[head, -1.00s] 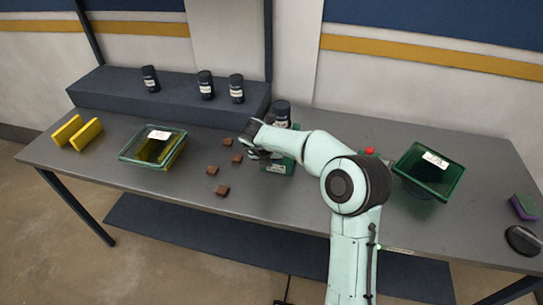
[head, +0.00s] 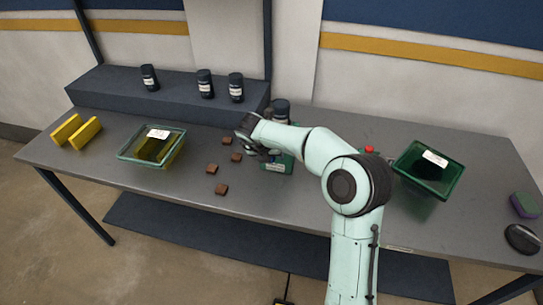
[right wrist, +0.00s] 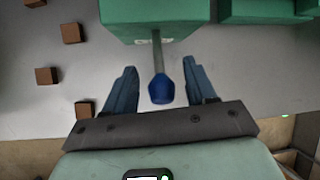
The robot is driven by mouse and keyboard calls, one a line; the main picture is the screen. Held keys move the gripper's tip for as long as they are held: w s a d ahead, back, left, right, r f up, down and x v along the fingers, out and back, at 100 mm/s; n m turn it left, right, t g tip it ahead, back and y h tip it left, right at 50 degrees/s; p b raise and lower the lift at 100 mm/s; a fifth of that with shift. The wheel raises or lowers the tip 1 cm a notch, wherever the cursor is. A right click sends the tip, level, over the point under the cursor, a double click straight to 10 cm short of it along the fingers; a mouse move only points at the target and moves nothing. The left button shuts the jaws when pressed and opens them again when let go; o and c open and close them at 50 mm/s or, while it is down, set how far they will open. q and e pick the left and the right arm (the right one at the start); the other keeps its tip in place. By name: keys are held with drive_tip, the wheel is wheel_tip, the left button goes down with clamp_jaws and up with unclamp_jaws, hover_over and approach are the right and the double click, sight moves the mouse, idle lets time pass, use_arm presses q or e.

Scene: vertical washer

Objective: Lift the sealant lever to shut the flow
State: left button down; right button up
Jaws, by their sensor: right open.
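The sealant lever, a grey rod with a blue tip (right wrist: 161,90), sticks out from a green box (right wrist: 158,22) in the right wrist view. My right gripper (right wrist: 160,66) is open, with one blue finger on each side of the lever and visible gaps between. In the head view my right gripper (head: 262,152) is in front of the green box (head: 281,165), and the lever is hidden there. A dark jar (head: 281,109) stands at the box's top. My left gripper is not in view.
Several brown blocks (head: 221,189) lie left of my right gripper. Green trays (head: 132,156) stand at left and right (head: 440,190). Yellow pieces (head: 84,133) stand at far left. Dark jars (head: 236,87) stand on a raised shelf (head: 110,100). The table front is mostly clear.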

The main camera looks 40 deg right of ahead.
drive_tip(key=v, duration=1.1)
drive_tip(key=shift+r, duration=0.3)
drive_tip(key=shift+a, duration=0.15)
